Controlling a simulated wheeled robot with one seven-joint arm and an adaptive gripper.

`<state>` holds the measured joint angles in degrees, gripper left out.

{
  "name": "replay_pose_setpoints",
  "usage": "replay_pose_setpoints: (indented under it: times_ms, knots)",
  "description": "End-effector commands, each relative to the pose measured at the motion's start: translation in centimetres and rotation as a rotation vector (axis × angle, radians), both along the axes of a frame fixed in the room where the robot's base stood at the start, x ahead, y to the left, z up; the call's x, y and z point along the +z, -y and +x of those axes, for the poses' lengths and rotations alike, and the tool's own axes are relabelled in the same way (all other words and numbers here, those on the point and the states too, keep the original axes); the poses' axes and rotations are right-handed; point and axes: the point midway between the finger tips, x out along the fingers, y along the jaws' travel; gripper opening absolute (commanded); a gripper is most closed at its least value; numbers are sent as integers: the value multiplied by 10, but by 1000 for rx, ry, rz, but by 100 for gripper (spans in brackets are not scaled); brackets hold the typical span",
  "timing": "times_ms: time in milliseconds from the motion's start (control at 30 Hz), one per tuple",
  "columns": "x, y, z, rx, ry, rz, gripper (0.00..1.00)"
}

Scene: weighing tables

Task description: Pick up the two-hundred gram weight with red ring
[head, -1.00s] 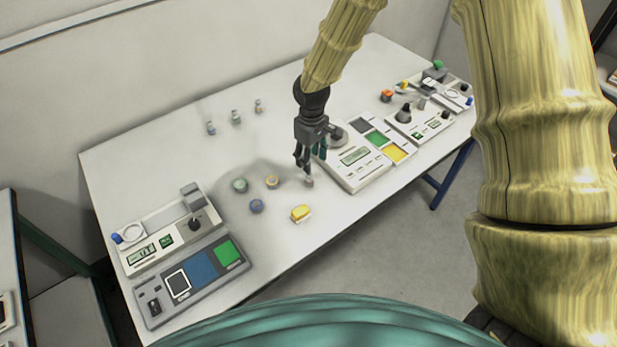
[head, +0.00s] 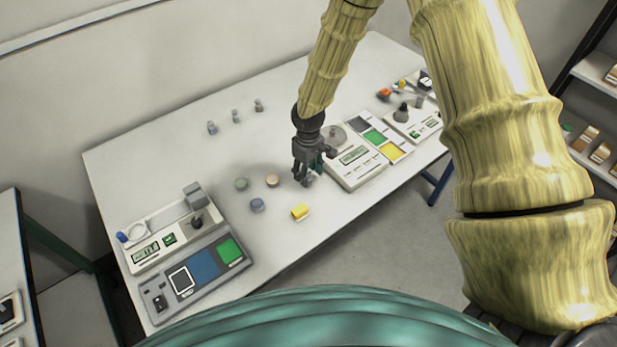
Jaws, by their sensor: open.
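My gripper (head: 306,179) is low over the middle of the white table (head: 180,155), its fingers pointing down and open. It hides the spot where a small grey weight stood in the earlier view, so I cannot tell how its fingers sit around that weight. Three small grey weights stand apart at the back left: one (head: 211,127), another (head: 236,116) and a third (head: 258,105). No red ring can be made out on any weight at this size.
A yellow block (head: 300,212) lies in front. A scale (head: 355,158) stands close right, another (head: 155,245) front left. Bare table lies behind.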

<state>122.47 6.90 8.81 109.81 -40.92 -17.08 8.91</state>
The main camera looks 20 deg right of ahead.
Motion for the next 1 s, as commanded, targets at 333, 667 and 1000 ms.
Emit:
replay_pose_setpoints:
  times_ms: [333, 667, 1000]
  knots:
    - [0, 0, 0, 0, 0, 0, 19]
    - [0, 0, 0, 0, 0, 0, 0]
    - [5, 0, 1, -1, 1, 0, 0]
